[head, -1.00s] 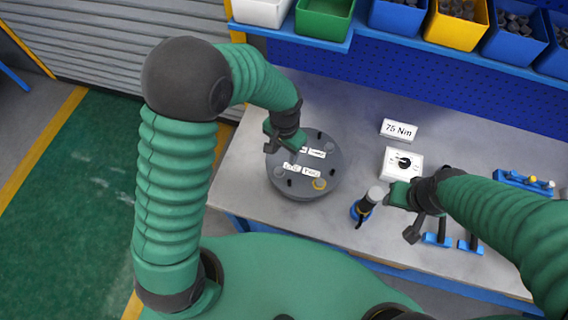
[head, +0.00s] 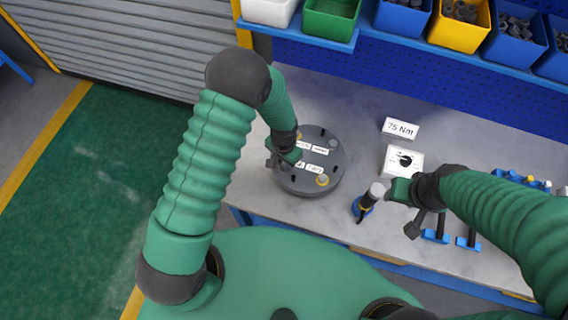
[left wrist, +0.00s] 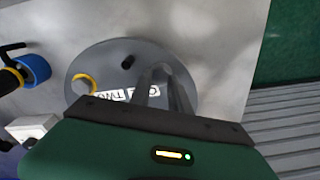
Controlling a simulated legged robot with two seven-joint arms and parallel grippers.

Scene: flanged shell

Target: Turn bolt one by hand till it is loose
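The round grey flanged shell (head: 338,170) lies on the bench, with white labels and bolts around its top. A bolt with a yellow ring (head: 323,180) stands by the TWO label; it also shows in the left wrist view (left wrist: 83,85). My left gripper (head: 279,166) is over the shell's left edge. In the left wrist view its dark fingers (left wrist: 165,72) reach down beside the ONE label (left wrist: 145,90). Bolt one is hidden behind them, so I cannot tell whether they touch or grip it. My right gripper (head: 395,192) is right of the shell, beside an upright grey-topped tool; its fingers are unclear.
The grey-topped tool (head: 376,190) stands in a blue holder near the bench's front. A white dial box (head: 403,160) and a 75 Nm sign (head: 400,128) stand behind it. Colored bins (head: 330,20) line the shelf above. Bench between shell and sign is clear.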

